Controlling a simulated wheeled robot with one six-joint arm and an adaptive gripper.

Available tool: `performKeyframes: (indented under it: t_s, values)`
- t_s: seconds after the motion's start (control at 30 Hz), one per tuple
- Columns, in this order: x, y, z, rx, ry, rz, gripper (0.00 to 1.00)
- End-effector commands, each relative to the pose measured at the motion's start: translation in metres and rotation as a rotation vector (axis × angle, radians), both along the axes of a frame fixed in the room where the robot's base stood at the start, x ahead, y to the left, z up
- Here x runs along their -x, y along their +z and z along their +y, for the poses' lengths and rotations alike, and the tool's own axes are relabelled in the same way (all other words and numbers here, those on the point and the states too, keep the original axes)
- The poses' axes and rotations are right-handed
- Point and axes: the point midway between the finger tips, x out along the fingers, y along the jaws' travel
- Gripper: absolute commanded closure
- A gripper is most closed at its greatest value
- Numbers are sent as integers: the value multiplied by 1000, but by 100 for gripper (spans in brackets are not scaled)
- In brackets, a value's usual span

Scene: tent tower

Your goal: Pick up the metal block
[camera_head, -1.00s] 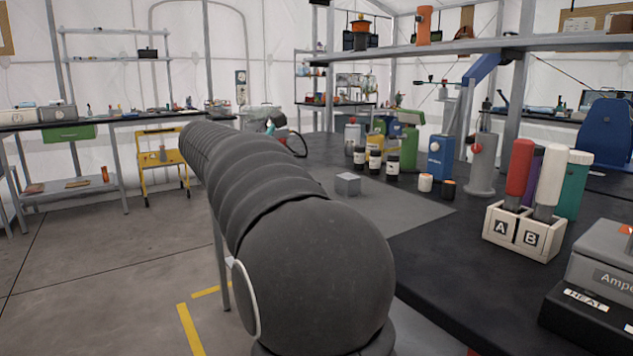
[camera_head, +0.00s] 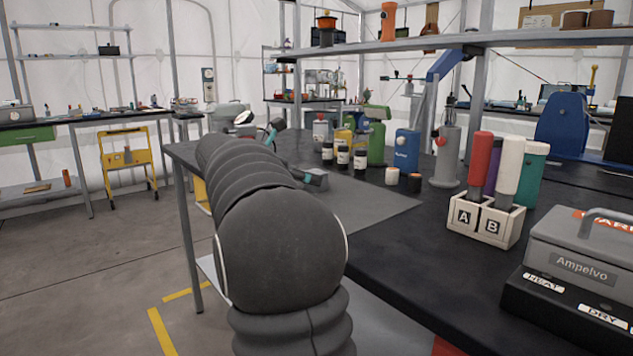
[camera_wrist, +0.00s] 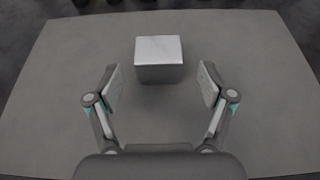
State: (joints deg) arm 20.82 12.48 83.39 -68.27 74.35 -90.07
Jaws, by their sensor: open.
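The metal block (camera_wrist: 159,58) is a small grey cube on a grey mat (camera_wrist: 60,110). In the wrist view it lies just ahead of my gripper (camera_wrist: 161,84), centred between the two fingers. The fingers are spread wide and touch nothing. In the head view the metal block (camera_head: 316,180) sits on the grey mat (camera_head: 375,203), partly hidden by my gripper (camera_head: 302,174), whose teal-marked finger shows close beside it. My arm hides much of the gripper there.
Several small dark bottles (camera_head: 343,158) and a green canister (camera_head: 377,143) stand behind the block. A white A/B holder (camera_head: 485,222) with tubes and a grey Ampelvo box (camera_head: 585,255) stand to the right on the black bench (camera_head: 420,260). The mat around the block is clear.

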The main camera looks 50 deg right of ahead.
Motion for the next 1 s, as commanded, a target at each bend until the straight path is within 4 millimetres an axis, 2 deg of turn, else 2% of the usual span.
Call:
performKeyframes:
  t_s: [0.3,0.57,0.9,1.0]
  values:
    - [3,-20,-37,-1,-2,1,19]
    - [3,-22,-40,-1,1,0,19]
    - [3,-21,-40,0,1,-1,100]
    - [3,-21,-40,0,1,-1,100]
